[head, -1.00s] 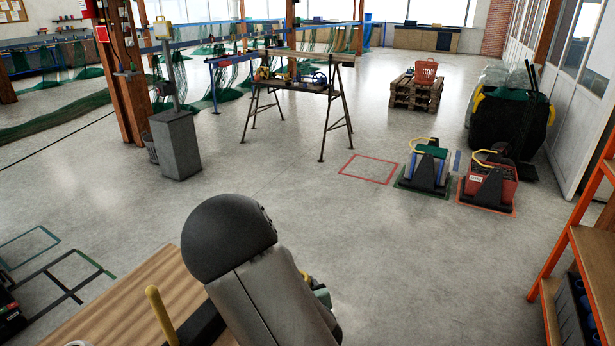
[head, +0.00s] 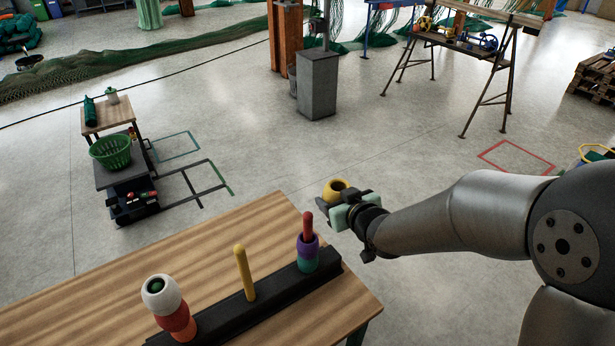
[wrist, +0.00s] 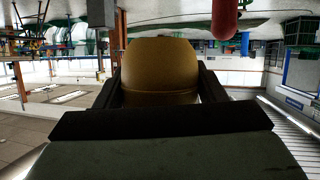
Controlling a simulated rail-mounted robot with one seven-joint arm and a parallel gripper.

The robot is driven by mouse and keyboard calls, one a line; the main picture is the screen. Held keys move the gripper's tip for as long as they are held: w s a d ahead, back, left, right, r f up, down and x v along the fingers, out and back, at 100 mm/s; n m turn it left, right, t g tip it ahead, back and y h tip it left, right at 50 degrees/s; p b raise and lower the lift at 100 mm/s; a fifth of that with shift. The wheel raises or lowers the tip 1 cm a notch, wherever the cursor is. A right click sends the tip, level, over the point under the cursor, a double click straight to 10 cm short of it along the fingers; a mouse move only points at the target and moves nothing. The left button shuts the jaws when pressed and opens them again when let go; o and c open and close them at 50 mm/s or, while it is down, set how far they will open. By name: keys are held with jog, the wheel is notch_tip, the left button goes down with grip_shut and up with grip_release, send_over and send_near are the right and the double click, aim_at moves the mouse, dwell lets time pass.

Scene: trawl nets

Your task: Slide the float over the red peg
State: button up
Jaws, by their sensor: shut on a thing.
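A mustard-yellow float (head: 337,187) is held between the fingers of my gripper (head: 338,197). In the wrist view the float (wrist: 160,70) fills the space between both dark fingers. The red peg (head: 308,222) stands upright on the black base, with a purple and a teal float stacked around its lower part and its red top bare. My gripper and the float are off the peg, to its right and farther back in the head view. The wrist picture is upside down; the red peg (wrist: 224,16) hangs from its top edge, apart from the float.
The black base (head: 225,308) lies on a wooden table (head: 150,290). A bare yellow peg (head: 244,272) stands mid-base; white and red floats (head: 163,295) are stacked around a green-tipped peg at its left end. A cart with a green basket (head: 111,152) stands behind.

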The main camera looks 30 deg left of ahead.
aim_at(310, 217)
jog(key=shift+n+g+y, duration=0.6)
jog(key=shift+n+g, duration=0.3)
jog(key=s+a+r, duration=0.1)
jog(key=a+r, duration=0.1)
jog(key=s+a+r, duration=0.1)
jog(key=s, duration=0.1)
jog(key=s+a+r, duration=0.1)
jog(key=a+r, duration=0.1)
jog(key=shift+s+a+r, duration=0.15)
jog(key=shift+a+r, duration=0.15)
jog(key=shift+f+b, duration=4.8)
jog(key=shift+f, duration=0.65)
jog(key=o, duration=1.1)
jog(key=shift+d, duration=0.15)
